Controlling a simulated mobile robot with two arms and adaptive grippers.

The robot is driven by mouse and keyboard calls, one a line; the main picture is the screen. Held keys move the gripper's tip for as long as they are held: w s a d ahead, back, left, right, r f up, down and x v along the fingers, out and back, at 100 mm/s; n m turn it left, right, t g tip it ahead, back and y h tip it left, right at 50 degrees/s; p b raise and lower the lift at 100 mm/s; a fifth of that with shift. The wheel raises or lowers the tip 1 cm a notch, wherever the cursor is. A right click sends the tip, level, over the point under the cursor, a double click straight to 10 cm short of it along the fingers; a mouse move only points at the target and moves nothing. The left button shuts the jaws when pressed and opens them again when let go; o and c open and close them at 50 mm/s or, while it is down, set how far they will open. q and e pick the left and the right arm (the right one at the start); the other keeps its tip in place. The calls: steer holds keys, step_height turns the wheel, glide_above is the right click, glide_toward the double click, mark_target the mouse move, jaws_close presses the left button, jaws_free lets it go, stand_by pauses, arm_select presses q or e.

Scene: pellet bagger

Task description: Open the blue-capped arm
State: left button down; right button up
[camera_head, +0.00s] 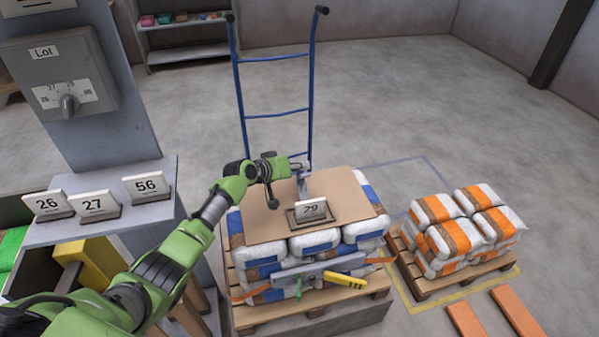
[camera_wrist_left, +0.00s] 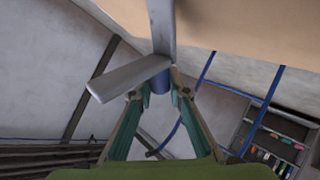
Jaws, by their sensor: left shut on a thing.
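The blue-capped arm shows in the wrist view as a flat grey metal bar (camera_wrist_left: 130,78) with a blue cap (camera_wrist_left: 160,82) at its end. In the head view a grey metal piece (camera_head: 303,186) stands at the cardboard sheet on the stacked sacks. My left gripper (camera_head: 301,164) reaches in from the left over that sheet. In the wrist view its two fingers (camera_wrist_left: 159,97) are shut on the blue cap, one on each side. In the head view the cap is too small and covered to make out. My right gripper is not in view.
A number plate (camera_head: 311,209) stands on the cardboard (camera_head: 260,215). A grey bar with a yellow handle (camera_head: 345,280) sits before the sacks. A blue hand truck (camera_head: 277,114) stands behind. Orange-striped sacks (camera_head: 437,245) are on a pallet at right. Plates 26, 27 and 56 (camera_head: 146,186) stand left.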

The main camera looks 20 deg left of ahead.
arm_select(q)
steer(key=shift+w+a+f, duration=0.2)
steer(key=shift+a+f, duration=0.05)
steer(key=shift+f, duration=0.1)
steer(key=c, duration=2.2)
jaws_free()
steer(key=shift+c, duration=0.2)
steer(key=o, duration=0.3)
steer(key=shift+w+f, duration=0.15)
steer(key=shift+o, duration=0.2)
steer(key=v, duration=1.2)
